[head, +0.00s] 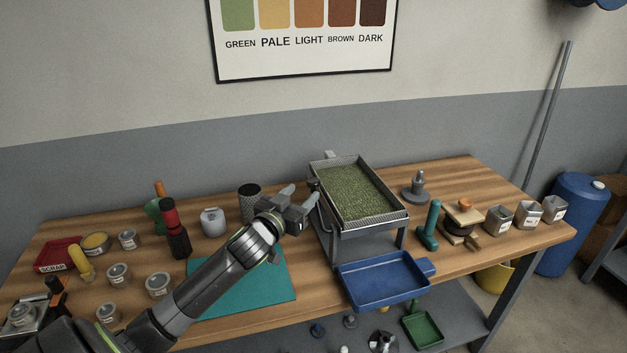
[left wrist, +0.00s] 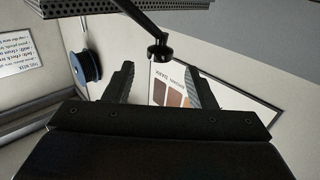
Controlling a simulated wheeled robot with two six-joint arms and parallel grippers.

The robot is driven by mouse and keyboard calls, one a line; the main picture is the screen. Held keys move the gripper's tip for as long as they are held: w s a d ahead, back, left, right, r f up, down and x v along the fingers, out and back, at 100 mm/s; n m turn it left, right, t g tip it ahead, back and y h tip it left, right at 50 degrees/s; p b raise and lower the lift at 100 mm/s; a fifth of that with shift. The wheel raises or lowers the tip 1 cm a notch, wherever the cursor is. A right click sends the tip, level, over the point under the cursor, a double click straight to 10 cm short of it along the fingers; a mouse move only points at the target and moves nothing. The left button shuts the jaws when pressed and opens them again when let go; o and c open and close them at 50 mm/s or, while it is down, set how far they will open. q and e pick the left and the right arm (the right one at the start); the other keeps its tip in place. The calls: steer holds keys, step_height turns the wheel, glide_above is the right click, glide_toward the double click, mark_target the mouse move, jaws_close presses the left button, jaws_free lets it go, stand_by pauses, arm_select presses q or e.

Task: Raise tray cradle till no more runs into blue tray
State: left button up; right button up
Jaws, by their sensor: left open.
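The tray cradle (head: 405,222) is a perforated metal tray on a stand, filled with green beans (head: 357,190). In the head view it looks near level, its front edge facing the blue tray. The blue tray (head: 385,280) sits below the cradle's front at the table edge and looks empty. My left gripper (head: 300,200) is open beside the cradle's left side. In the left wrist view, a dark knob on a bent rod (left wrist: 158,47) hangs under the perforated metal, in line with the gap between my fingers (left wrist: 158,85). My right gripper is not in view.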

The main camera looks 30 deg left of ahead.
mark_target(310, 186)
arm_select(q)
steer(key=shift+w+a+p, duration=0.15)
steer(key=shift+w+p, duration=0.05)
steer(key=shift+w, duration=1.55)
steer(key=shift+w+a+p, duration=0.15)
steer(key=shift+w+p, duration=0.05)
steer(key=shift+w, duration=1.55)
steer(key=shift+c, duration=0.4)
jaws_close()
